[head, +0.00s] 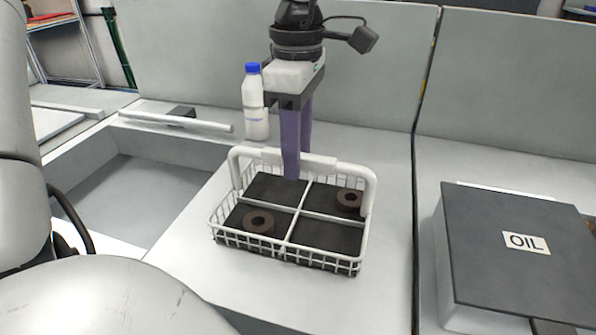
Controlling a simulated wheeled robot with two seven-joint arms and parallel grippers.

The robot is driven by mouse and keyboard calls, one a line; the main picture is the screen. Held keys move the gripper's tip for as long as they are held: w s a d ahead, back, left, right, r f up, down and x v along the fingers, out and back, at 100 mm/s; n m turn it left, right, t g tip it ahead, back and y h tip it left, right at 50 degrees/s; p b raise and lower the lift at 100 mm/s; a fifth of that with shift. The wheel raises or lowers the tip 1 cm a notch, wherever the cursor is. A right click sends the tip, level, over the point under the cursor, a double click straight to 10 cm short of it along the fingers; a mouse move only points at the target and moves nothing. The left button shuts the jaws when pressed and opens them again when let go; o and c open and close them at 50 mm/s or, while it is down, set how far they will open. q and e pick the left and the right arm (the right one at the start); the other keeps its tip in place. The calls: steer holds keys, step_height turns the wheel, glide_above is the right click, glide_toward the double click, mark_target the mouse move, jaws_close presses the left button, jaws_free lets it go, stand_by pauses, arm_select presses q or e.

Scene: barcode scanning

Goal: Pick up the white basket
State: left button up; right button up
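The white wire basket (288,240) stands on the light worktop in the middle of the head view, with a raised white handle (322,162) across it. It has dark-floored compartments. One brown ring (258,222) lies in the front left compartment and another brown ring (348,200) in the back right one. My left gripper (297,158) points down at the handle bar, its purple fingers one on the near side and one behind. The far fingertip is hidden by the bar. I cannot tell whether the fingers press on it. My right gripper is out of view.
A white bottle with a blue cap (256,102) stands close behind the basket. A dark-lidded box marked OIL (515,250) is at the right. A recessed bay (150,200) lies to the left. Grey panels (380,65) rise behind. Worktop in front of the basket is clear.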

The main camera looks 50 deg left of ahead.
arm_select(q)
steer(key=shift+f, duration=0.6)
steer(key=shift+f+b, duration=0.25)
steer(key=shift+b, duration=0.05)
jaws_close()
steer(key=shift+w+r, duration=0.1)
stand_by(1.3)
